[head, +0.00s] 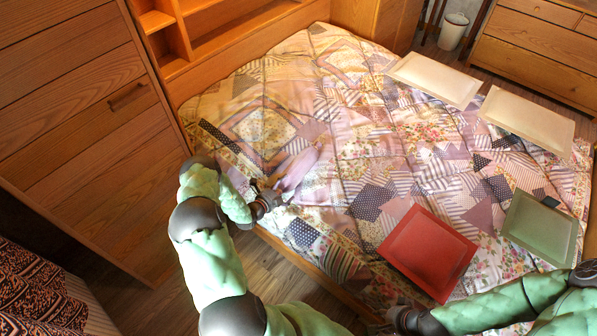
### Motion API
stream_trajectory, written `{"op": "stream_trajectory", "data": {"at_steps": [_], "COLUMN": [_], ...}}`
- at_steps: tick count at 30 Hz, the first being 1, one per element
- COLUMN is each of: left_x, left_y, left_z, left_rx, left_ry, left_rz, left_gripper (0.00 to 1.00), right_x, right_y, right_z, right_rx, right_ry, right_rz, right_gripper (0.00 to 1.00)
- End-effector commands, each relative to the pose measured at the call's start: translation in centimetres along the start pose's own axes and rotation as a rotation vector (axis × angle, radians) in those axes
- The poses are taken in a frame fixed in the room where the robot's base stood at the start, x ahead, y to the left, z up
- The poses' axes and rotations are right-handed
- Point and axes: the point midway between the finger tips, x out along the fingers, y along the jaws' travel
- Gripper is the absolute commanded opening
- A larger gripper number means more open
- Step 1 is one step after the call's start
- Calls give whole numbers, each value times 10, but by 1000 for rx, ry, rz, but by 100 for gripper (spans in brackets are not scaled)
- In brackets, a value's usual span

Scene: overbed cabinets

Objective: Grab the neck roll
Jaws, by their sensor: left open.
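The neck roll seems to be the small pinkish-lavender elongated shape (297,170) on the bed's near left part. Its colour blends with the patchwork quilt, so its outline is hard to make out. My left gripper (277,196) is open at its lower end, low over the quilt. I cannot tell whether the fingers touch it or are around it. My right gripper (392,318) is at the bottom of the view by the bed's near edge, dark and partly hidden, and its fingers are not clear.
The patchwork quilt (400,150) covers the bed. On it lie a red panel (428,252), a green panel (540,228) and two cream panels (436,80) (527,122). A wooden cabinet (85,130) stands left; shelves (215,25) stand behind. A dresser (535,50) and white bin (453,32) are far right.

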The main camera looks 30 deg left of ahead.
Motion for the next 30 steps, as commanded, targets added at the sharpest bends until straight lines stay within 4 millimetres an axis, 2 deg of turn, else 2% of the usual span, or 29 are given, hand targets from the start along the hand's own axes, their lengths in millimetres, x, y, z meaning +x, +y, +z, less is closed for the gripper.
{"op": "stream_trajectory", "data": {"at_steps": [3, 9, 11, 16, 17, 30], "left_x": [12, 12, 12, 12, 12, 10], "left_y": [0, -1, -1, -1, -1, -7], "left_z": [0, 1, 1, 0, 0, 1], "left_rx": [1, 0, 0, 0, 0, 1], "left_ry": [0, -1, -1, -1, -1, -1], "left_rz": [-1, -1, -1, 0, 0, -1], "left_gripper": [100, 100, 86, 38, 34, 34], "right_x": [5, 4, 4, 4, 4, 0], "right_y": [2, 1, 1, 2, 2, 0], "right_z": [0, 0, 0, 0, 0, 0], "right_rx": [0, 0, 0, 0, 0, 0], "right_ry": [0, 0, 0, 0, 0, 0], "right_rz": [0, 0, 0, 0, 0, 0], "right_gripper": [35, 35, 35, 35, 35, 35]}}
